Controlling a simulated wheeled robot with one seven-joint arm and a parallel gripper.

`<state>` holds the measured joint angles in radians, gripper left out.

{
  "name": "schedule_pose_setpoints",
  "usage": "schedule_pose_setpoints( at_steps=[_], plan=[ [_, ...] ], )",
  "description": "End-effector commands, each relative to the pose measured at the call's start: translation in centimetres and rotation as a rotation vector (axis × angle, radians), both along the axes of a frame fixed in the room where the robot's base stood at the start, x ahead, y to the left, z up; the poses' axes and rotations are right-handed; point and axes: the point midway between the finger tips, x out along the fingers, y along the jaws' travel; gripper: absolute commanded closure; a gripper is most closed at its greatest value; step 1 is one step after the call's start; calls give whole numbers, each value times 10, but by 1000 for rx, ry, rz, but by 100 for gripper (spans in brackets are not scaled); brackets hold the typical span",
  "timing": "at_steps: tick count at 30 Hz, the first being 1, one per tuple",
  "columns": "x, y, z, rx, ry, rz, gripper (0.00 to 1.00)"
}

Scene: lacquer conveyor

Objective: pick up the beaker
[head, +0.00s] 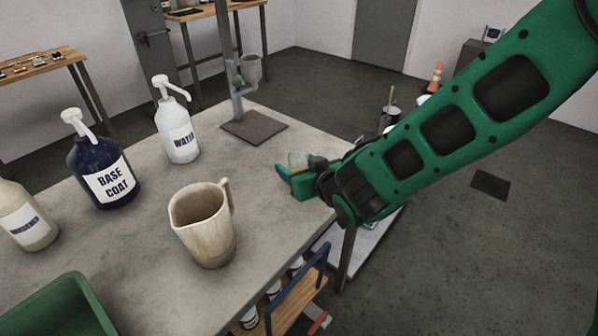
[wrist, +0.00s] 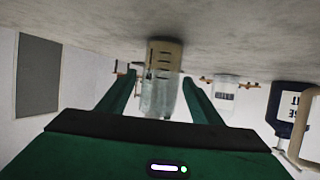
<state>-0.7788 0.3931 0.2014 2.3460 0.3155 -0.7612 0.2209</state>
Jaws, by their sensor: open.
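The beaker (head: 298,159) is a small clear vessel with tan content low in it, standing near the right edge of the grey table. My gripper (head: 297,173) is at the beaker, low over the table, and partly hides it in the head view. In the wrist view, which shows the scene upside down, the beaker (wrist: 160,93) stands between the two green fingers of my open gripper (wrist: 158,84). A gap shows on each side of the beaker, so the jaws are not closed on it.
A tan pitcher (head: 203,226) stands at the table's front. A WATER bottle (head: 178,130), a BASE COAT bottle (head: 98,160) and a stand (head: 254,127) are farther back. A green bin (head: 58,308) is front left. The table's right edge is close to my gripper.

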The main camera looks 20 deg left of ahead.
Motion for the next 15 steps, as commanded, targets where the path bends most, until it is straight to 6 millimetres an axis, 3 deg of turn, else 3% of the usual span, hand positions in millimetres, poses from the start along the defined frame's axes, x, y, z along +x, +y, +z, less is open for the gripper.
schedule_pose_setpoints(
  at_steps=[6,15],
  plan=[
    [21,18,-12,-1,1,0,41],
    [27,22,-14,-1,0,0,41]
  ],
)
